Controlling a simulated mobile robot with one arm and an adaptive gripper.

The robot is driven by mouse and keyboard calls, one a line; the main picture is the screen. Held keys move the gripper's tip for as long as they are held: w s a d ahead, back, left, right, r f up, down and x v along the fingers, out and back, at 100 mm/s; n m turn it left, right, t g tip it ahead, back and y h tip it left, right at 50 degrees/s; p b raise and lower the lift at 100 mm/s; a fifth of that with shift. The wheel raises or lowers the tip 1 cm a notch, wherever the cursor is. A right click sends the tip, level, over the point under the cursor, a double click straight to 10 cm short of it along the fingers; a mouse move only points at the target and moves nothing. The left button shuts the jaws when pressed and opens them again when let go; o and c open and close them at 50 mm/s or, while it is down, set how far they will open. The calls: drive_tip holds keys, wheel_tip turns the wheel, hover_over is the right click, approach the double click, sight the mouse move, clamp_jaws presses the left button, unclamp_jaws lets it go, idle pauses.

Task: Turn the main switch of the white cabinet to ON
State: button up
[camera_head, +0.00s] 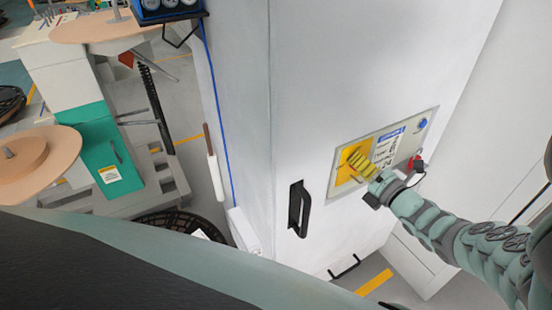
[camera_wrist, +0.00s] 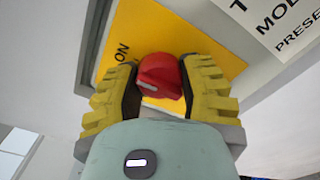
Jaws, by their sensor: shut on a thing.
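The white cabinet (camera_head: 340,80) stands in the middle of the head view. Its switch panel (camera_head: 403,149) carries a yellow plate (camera_head: 345,172). In the wrist view the main switch (camera_wrist: 159,77) is a red knob on the yellow plate (camera_wrist: 150,32). The word ON is printed on the plate, left of the knob. My gripper (camera_head: 357,163) reaches the plate from the right, and its yellow fingers hide the knob in the head view. In the wrist view my gripper (camera_wrist: 158,88) has one finger on each side of the knob and is shut on it.
A black door handle (camera_head: 299,208) sticks out left of the panel. A green cabinet (camera_head: 108,155) and machinery stand at the left.

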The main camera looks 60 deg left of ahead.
idle(0.4)
drive_tip(key=o, duration=1.2)
drive_tip(key=shift+a, duration=0.1)
drive_tip(key=d, duration=0.8)
drive_tip(key=s+d, duration=0.1)
drive_tip(key=d, duration=0.3)
